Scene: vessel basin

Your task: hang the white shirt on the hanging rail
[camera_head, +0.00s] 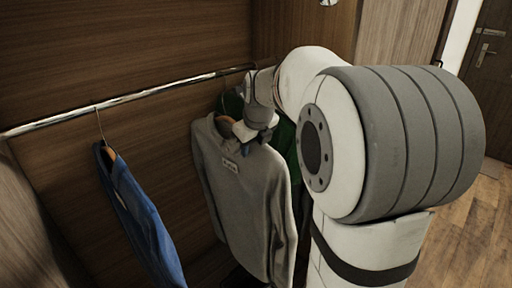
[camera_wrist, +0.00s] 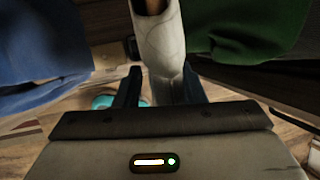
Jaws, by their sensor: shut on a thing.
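The white shirt (camera_head: 240,195), looking grey-beige in this light, hangs upright on a wooden hanger (camera_head: 226,124) in the head view, in front of the rail. My gripper (camera_head: 244,131) is at its collar. In the wrist view my gripper (camera_wrist: 158,88) is shut on the white shirt (camera_wrist: 160,35), which stands between the two dark fingers. The hanging rail (camera_head: 150,92) runs from the left edge to behind my wrist. The hanger's hook is hidden by my gripper, so I cannot tell whether it touches the rail.
A blue shirt (camera_head: 138,215) hangs on the rail to the left, with a gap before the white shirt. A green garment (camera_head: 232,103) hangs just behind and right of the white shirt. A wooden wall panel (camera_head: 100,40) stands behind the rail. A turquoise object (camera_wrist: 103,102) lies below.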

